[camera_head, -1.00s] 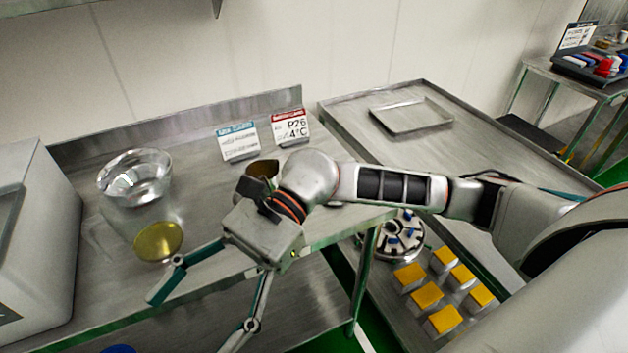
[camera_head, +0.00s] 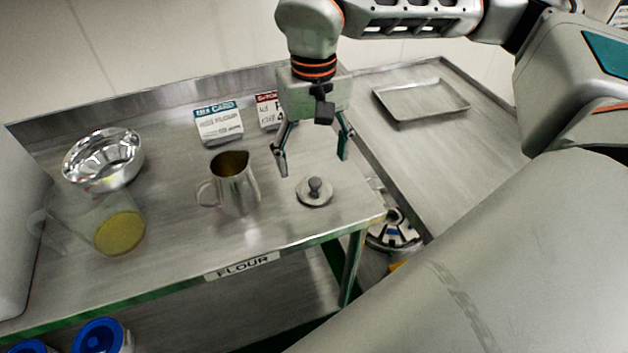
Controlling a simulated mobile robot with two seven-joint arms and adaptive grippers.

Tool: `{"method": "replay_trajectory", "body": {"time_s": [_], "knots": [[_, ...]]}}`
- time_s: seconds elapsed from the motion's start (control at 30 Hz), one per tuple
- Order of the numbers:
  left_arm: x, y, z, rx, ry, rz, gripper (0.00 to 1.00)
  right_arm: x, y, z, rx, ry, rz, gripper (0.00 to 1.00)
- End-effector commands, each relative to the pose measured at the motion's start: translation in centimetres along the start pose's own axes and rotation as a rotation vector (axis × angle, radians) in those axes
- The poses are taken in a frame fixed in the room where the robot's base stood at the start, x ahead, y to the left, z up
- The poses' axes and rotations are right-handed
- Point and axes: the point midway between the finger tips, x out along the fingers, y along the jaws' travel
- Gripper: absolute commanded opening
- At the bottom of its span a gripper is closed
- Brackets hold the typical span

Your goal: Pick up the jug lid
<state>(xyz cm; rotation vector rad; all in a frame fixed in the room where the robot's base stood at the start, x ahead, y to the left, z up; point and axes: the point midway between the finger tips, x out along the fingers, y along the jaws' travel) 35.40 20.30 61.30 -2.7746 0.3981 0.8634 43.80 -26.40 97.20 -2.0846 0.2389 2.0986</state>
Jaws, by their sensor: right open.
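The jug lid (camera_head: 314,191) is a small round metal disc with a dark knob on top. It lies flat on the steel table, near the table's right front corner. My right gripper (camera_head: 313,166) is open and empty, fingers pointing down. Its fingertips appear above and slightly behind the lid, apart from it. The metal jug (camera_head: 235,190) stands upright and uncovered to the left of the lid, its handle facing left. My left gripper is not in view.
A clear pitcher (camera_head: 85,212) with yellow contents and a shiny steel bowl (camera_head: 104,158) are at the left. Sign cards (camera_head: 218,124) stand at the back. A second table with an empty tray (camera_head: 420,100) is at the right. Blue-lidded containers (camera_head: 100,337) are below.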

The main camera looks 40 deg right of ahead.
Motion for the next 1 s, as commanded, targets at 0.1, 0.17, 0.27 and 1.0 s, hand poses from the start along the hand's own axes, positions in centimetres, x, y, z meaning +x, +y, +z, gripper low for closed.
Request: {"method": "replay_trajectory", "body": {"time_s": [0.1,0.17,0.27,1.0], "knots": [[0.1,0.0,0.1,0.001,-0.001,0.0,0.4,0.5,0.4,-0.2,-0.001,0.008,0.011,0.72],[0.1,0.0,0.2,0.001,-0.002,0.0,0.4,1.1,0.4,-0.2,-0.002,0.006,0.011,0.72],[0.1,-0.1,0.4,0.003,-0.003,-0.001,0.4,2.2,0.4,-0.2,-0.002,0.005,0.011,0.72],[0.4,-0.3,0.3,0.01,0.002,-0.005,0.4,7.6,0.6,-0.4,-0.001,0.008,0.008,0.7]]}}
